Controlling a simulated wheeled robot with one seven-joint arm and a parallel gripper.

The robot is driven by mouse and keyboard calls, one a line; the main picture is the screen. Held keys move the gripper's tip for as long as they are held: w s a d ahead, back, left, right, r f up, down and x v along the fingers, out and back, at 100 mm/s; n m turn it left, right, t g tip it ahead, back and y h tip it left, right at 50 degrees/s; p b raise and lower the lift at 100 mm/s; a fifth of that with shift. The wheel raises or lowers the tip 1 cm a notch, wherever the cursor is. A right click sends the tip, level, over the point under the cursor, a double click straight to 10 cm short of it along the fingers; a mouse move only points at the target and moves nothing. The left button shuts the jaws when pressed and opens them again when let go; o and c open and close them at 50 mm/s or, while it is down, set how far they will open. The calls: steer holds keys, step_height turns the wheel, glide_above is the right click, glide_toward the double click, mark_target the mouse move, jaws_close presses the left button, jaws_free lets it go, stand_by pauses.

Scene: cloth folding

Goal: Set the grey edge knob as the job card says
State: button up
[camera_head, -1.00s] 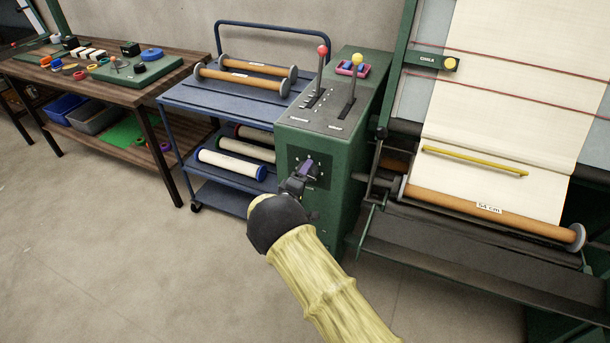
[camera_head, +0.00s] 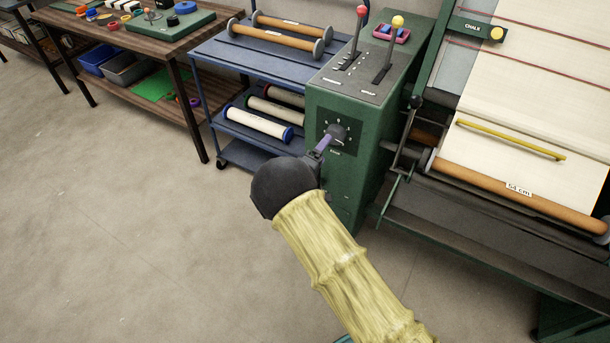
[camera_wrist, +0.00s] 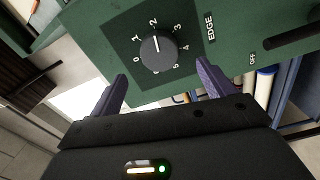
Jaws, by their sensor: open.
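The grey edge knob (camera_wrist: 158,52) is a round dark dial on a black plate, with white numbers around it and the word EDGE beside it. Its white pointer mark faces about the 2. In the head view the knob (camera_head: 337,131) is on the front of a green cabinet (camera_head: 350,190). My gripper (camera_wrist: 162,72) is open, its two purple fingers apart on either side of the knob's lower part in the wrist view. I cannot tell whether they touch it. In the head view my gripper (camera_head: 322,146) is just in front of the dial. I can make out no job card.
Red-knobbed (camera_head: 360,12) and yellow-knobbed (camera_head: 397,22) levers top the cabinet. A blue cart (camera_head: 215,60) with rollers stands to its left. A machine with pale cloth (camera_head: 500,120) and a roller marked 54 cm (camera_head: 520,190) is at right. Floor at left is clear.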

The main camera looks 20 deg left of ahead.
steer(key=s, duration=1)
steer(key=shift+s+a, duration=0.15)
steer(key=shift+a, duration=0.25)
steer(key=w+d+r+m+g+y, duration=0.1)
steer(key=w+d+r+m+g, duration=0.25)
steer(key=w+d, duration=0.45)
steer(key=d+r+m+g+y, duration=0.1)
steer(key=d+r+m+g, duration=0.3)
steer(key=d, duration=0.8)
steer(key=s+d+r+m+g, duration=0.3)
steer(key=s+d+m+g, duration=0.5)
steer(key=s+d, duration=1.25)
steer(key=w+a+p+v, duration=0.1)
steer(key=w+p+v, duration=0.1)
steer(key=p+v, duration=1)
steer(key=shift+w+d+r+h, duration=0.25)
steer(key=shift+r+h, duration=0.15)
steer(key=shift+r, duration=0.3)
